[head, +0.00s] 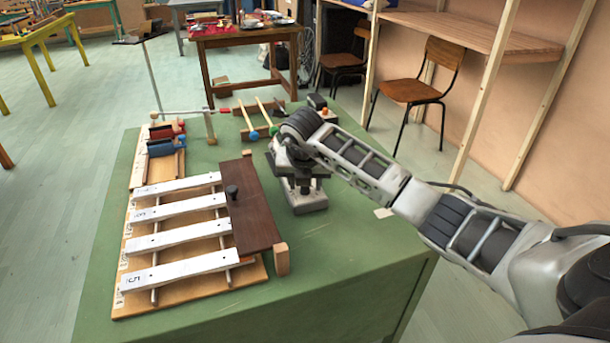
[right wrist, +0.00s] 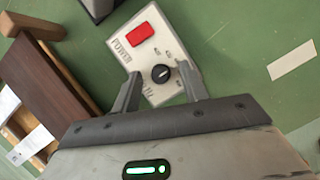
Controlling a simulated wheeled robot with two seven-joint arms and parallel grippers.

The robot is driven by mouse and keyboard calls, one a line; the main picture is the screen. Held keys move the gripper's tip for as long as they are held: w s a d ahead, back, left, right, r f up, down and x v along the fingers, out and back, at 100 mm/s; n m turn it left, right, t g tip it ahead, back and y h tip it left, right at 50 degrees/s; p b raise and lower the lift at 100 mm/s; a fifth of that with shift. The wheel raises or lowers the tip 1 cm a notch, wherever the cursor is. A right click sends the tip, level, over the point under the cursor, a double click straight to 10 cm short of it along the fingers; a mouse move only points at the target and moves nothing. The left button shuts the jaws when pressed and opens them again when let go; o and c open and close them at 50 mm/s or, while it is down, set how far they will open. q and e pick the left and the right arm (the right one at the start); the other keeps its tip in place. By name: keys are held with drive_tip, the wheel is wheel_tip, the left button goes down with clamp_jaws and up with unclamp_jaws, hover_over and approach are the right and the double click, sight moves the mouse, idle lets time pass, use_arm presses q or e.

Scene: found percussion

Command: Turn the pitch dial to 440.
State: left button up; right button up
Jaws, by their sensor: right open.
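In the right wrist view, the pale tuner box (right wrist: 150,38) lies on the green table top. It has a red button (right wrist: 140,34) beside the word POWER, and a black round pitch dial (right wrist: 160,73) with a small white mark. The small labels around the dial are too blurred to read. My right gripper (right wrist: 158,72) is open, with one finger on each side of the dial; I cannot tell whether they touch it. In the head view, my right gripper (head: 300,182) points down over the box (head: 308,204) and hides most of it. My left gripper is out of view.
A xylophone-like instrument with silver bars (head: 180,238) and a brown board (head: 252,212) lies left of the box. Mallets (head: 258,118) and a rack with red and blue parts (head: 165,145) stand farther back. The green table (head: 340,270) is clear at the front.

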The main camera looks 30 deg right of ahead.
drive_tip(key=v, duration=1.5)
drive_tip(key=shift+s+r, duration=0.15)
drive_tip(key=shift+r, duration=0.2)
drive_tip(key=shift+a, duration=0.1)
